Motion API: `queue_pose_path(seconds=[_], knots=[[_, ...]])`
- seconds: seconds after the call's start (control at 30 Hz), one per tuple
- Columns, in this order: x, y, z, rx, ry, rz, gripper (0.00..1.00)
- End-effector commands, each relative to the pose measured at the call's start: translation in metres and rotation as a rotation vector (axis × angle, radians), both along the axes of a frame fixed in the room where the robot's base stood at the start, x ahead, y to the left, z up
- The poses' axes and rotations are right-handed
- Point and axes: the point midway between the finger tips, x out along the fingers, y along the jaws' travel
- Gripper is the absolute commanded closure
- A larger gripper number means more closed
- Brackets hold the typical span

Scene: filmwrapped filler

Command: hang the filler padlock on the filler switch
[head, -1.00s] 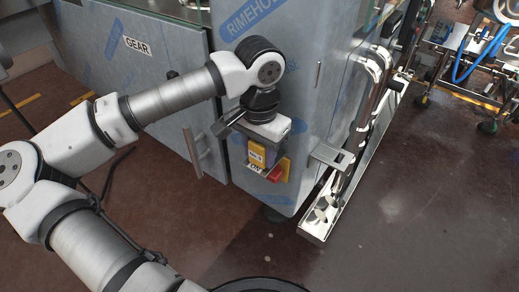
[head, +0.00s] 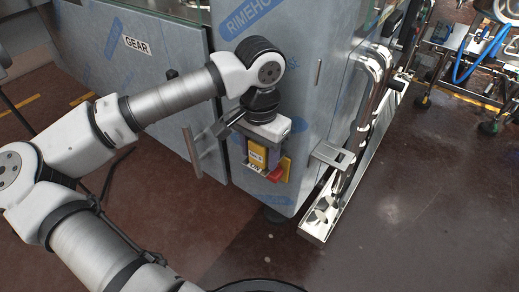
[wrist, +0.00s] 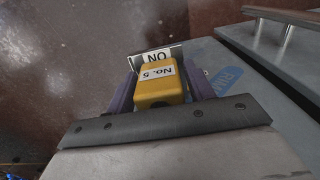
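The yellow filler padlock (wrist: 161,88), labelled "No. 5", sits between the purple fingers of my gripper (wrist: 160,76) in the wrist view. My gripper is shut on it. In the head view the padlock (head: 257,155) hangs below my wrist, close to the cabinet front. The filler switch has a red handle (head: 275,175) on a yellow plate (head: 287,164), just right of and below the padlock. A white "ON" label (wrist: 157,57) shows just beyond the padlock in the wrist view. The shackle and any contact with the switch are hidden.
The film-wrapped grey cabinet (head: 300,95) stands right behind my gripper. A bar handle (head: 192,152) sticks out left of it. A steel pipe and tray (head: 316,233) stand at the right. The brown floor in front is clear.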

Motion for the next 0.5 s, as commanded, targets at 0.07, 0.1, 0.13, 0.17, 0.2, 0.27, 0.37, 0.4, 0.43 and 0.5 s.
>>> queue_pose_path(seconds=[0.07,0.1,0.13,0.17,0.2,0.27,0.37,0.4,0.43,0.5], knots=[[0.0,0.0,0.0,0.0,0.0,0.0,0.37],[0.0,0.0,0.0,-0.001,-0.001,0.0,0.35],[0.0,0.0,0.0,-0.001,-0.001,0.0,0.35],[0.0,0.0,0.0,-0.001,-0.001,0.0,0.35],[0.0,0.0,0.0,-0.001,-0.001,0.0,0.35],[0.0,0.0,0.0,-0.001,-0.001,0.0,0.35],[0.0,0.0,0.001,-0.001,-0.001,0.0,0.35],[0.0,0.0,0.003,-0.001,-0.001,0.0,0.35],[0.0,0.0,0.006,0.0,-0.001,0.001,0.35],[0.001,0.0,0.014,0.0,-0.002,0.001,0.35]])
